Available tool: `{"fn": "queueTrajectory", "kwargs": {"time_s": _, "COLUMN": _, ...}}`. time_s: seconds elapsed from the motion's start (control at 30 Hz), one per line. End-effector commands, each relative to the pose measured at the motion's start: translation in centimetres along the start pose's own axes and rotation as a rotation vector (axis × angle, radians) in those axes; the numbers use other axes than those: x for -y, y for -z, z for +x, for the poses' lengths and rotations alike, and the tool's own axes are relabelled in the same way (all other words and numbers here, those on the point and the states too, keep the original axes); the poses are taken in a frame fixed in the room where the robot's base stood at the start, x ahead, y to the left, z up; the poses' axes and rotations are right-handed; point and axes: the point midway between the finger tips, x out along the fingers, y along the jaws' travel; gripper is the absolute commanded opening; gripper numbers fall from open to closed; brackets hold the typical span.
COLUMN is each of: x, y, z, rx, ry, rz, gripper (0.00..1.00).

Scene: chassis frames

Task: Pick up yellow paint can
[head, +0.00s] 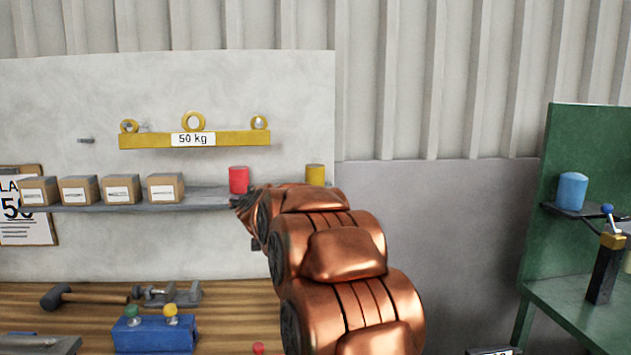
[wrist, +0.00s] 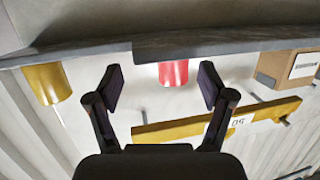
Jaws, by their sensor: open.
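The yellow paint can (head: 315,174) stands upright at the right end of the wall shelf in the head view, its lower part close behind my arm. In the wrist view, which looks upside down, the yellow can (wrist: 47,83) is at the left, outside my fingers. My gripper (wrist: 160,78) is open and empty. A red can (head: 238,179) stands left of the yellow one on the shelf. In the wrist view the red can (wrist: 173,72) appears between my fingertips, beyond them. In the head view my arm mostly hides the gripper.
The grey shelf (head: 110,206) also carries several cardboard boxes (head: 166,188) at the left. A yellow 50 kg beam (head: 150,140) hangs on the wall above. A wooden bench (head: 235,300) with tools lies below. A green stand (head: 590,215) with a blue can (head: 571,190) is at the right.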

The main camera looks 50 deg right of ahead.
Motion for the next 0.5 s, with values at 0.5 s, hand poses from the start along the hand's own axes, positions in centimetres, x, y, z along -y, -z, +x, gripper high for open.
{"fn": "queueTrajectory", "kwargs": {"time_s": 0.5, "x": -17.2, "y": 4.7, "z": 3.5, "rx": -0.228, "ry": -0.410, "rz": 0.022, "gripper": 0.81}}
